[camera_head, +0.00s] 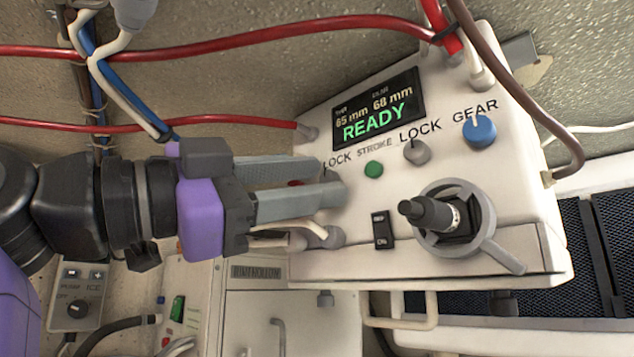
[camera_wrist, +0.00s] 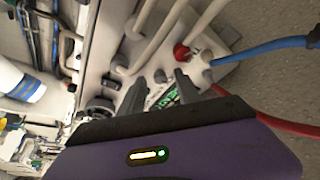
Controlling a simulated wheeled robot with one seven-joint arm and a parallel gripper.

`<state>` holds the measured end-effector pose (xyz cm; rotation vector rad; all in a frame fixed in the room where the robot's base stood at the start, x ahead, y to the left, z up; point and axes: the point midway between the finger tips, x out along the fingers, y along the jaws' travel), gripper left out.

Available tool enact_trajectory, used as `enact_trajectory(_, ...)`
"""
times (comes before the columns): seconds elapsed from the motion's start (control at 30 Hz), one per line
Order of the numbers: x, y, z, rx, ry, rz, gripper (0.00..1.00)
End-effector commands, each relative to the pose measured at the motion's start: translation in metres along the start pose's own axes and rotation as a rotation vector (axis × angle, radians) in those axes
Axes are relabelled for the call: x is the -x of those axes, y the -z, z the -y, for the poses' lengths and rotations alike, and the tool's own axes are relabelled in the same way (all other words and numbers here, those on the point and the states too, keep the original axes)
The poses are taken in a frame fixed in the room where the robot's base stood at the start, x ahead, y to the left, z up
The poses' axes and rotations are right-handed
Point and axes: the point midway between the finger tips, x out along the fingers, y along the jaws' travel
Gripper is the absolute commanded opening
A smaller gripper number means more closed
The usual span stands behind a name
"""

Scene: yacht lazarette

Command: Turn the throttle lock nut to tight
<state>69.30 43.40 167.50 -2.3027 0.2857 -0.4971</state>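A white control box (camera_head: 530,215) carries a row of small knobs under a screen (camera_head: 378,108) reading "65 mm 68 mm READY" in part. My gripper (camera_head: 333,180) reaches in from the left, its two grey fingers parted, with the tips at the left LOCK label (camera_head: 338,158). A bit of a red knob (camera_head: 297,183) shows between the fingers. The throttle lock nut is not clearly seen; the fingertips cover the spot below that label. I cannot tell whether they touch it. In the wrist view the fingers (camera_wrist: 160,90) stand apart over the box face.
A green knob (camera_head: 374,169), a grey lock knob (camera_head: 417,152) and a blue gear knob (camera_head: 479,132) sit right of my gripper. Below are a black switch (camera_head: 382,231) and a lever handle (camera_head: 430,212) in a grey ring. Red cables (camera_head: 250,38) and a brown hose (camera_head: 572,150) pass around the box.

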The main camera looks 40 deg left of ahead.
Motion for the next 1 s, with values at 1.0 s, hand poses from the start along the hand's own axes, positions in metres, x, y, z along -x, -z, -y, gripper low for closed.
enact_trajectory(1.0, 0.078, 0.0, 0.0, 0.0, 0.0, 0.0, 0.39)
